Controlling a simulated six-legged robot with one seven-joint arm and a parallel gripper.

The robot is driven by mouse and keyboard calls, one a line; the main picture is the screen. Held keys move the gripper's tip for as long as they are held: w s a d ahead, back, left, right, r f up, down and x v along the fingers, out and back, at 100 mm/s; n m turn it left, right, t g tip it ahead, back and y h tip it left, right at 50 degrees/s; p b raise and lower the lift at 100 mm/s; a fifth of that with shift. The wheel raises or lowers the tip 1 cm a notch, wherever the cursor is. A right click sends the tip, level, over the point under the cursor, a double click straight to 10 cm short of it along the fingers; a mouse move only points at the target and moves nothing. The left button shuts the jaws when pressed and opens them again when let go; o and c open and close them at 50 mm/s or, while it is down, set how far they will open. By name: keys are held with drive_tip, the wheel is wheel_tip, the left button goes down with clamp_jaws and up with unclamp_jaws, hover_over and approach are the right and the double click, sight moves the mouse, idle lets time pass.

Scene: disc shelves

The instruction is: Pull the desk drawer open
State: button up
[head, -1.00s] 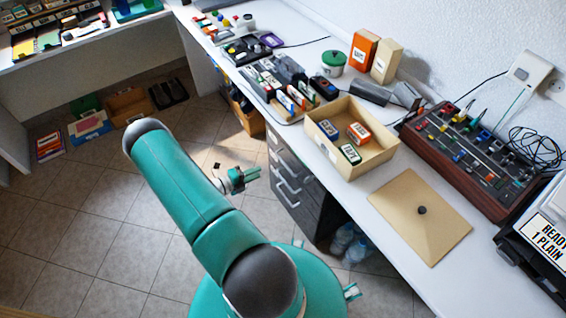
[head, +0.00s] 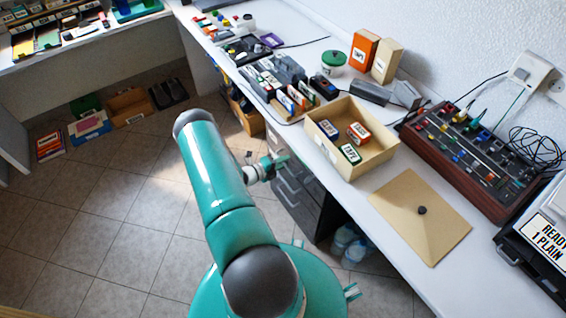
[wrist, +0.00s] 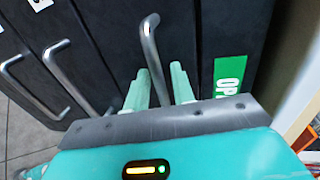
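The desk's dark grey drawer unit (head: 292,200) stands under the white worktop, with silver bar handles. In the wrist view its dark drawer fronts fill the upper part, and three handles show. The rightmost handle (wrist: 150,45) runs down between my gripper's two pale green fingers (wrist: 161,72). The fingers are apart, one on each side of this handle; whether they touch it I cannot tell. In the head view my gripper (head: 281,160) is at the top of the drawer unit and partly hides it. The drawers look closed.
A green label (wrist: 231,75) is on the drawer front right of my fingers. The white worktop (head: 345,185) overhangs the drawers and carries an open box (head: 385,158). Bottles (head: 350,245) stand under the desk. The tiled floor (head: 130,215) at left is clear.

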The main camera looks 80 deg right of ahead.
clamp_jaws()
drive_tip(key=shift+a, duration=0.1)
drive_tip(key=f+v, duration=0.3)
drive_tip(key=v, duration=1.3)
drive_tip(key=w+f+v, duration=0.1)
drive_tip(key=f+v, duration=0.2)
drive_tip(key=v, duration=1.2)
drive_tip(key=shift+w+a+f, duration=0.25)
drive_tip(key=shift+w+a, duration=0.1)
drive_tip(key=shift+a, duration=0.35)
unclamp_jaws()
